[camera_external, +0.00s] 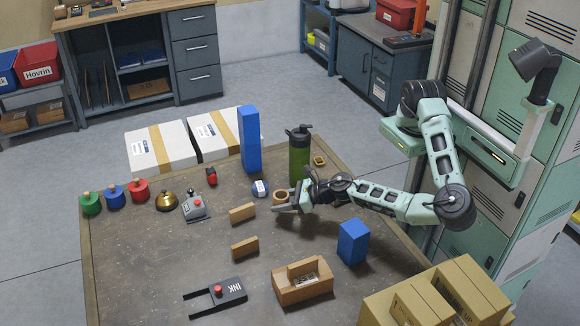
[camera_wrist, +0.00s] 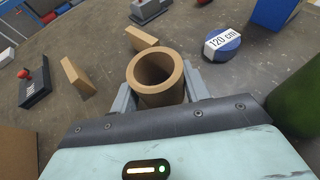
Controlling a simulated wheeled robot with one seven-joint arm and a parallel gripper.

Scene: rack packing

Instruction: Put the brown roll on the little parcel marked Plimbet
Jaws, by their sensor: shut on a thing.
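The brown roll (camera_external: 281,198) is a short hollow tube, held upright between the fingers of my gripper (camera_external: 287,207) over the middle of the table. In the wrist view the roll (camera_wrist: 157,91) shows its open top, with a grey finger of my gripper (camera_wrist: 160,96) on each side. I cannot read the name Plimbet on anything. A small brown carton (camera_external: 303,292) with a white label stands near the table's front, below and right of the roll in the external view; its label is too small to read.
Two tan blocks (camera_external: 242,213) (camera_external: 245,246) lie left of the roll. A blue tape measure (camera_wrist: 222,45), green bottle (camera_external: 300,158), tall blue block (camera_external: 249,140) and shorter blue block (camera_external: 353,242) stand nearby. Large cardboard boxes (camera_external: 472,288) are at front right.

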